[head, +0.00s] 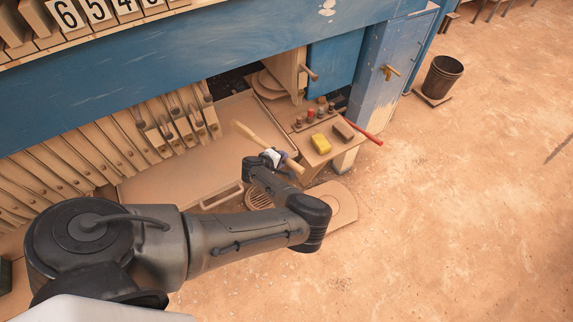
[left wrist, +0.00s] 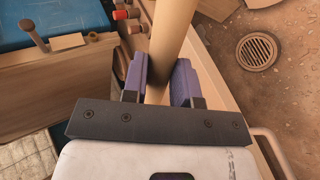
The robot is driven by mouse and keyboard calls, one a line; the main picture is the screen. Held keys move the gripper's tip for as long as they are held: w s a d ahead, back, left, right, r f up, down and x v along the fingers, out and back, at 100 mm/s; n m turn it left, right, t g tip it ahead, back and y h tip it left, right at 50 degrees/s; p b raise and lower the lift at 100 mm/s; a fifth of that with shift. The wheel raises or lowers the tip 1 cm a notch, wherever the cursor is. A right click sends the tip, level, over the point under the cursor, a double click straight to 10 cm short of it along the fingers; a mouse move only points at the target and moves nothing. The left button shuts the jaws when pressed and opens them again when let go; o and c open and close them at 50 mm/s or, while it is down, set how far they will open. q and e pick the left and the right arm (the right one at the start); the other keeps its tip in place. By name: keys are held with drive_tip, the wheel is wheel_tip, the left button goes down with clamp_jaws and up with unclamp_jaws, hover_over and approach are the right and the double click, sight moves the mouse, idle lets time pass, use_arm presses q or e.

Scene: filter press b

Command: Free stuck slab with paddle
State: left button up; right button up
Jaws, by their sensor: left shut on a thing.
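My left gripper (head: 273,158) is shut on a pale wooden shaft, which looks like the paddle (head: 247,132). In the head view the shaft slants from upper left to lower right, above the tray's right part. In the left wrist view my left gripper's purple fingers (left wrist: 160,80) sit on both sides of the paddle (left wrist: 173,35); its far end is out of that picture. A row of cream slabs (head: 100,148) stands on edge under the blue beam, left of the gripper and apart from it. Which slab is stuck I cannot tell. My right gripper is not in view.
A wide tray (head: 185,172) lies below the slabs. A floor drain (left wrist: 257,51) lies right of the tray. Open floor extends right, with a bucket (head: 441,78).

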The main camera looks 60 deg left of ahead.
use_arm(q)
drive_tip(key=s+a, duration=0.3)
drive_tip(key=a, duration=0.4)
drive_tip(key=shift+f, duration=0.15)
idle(0.4)
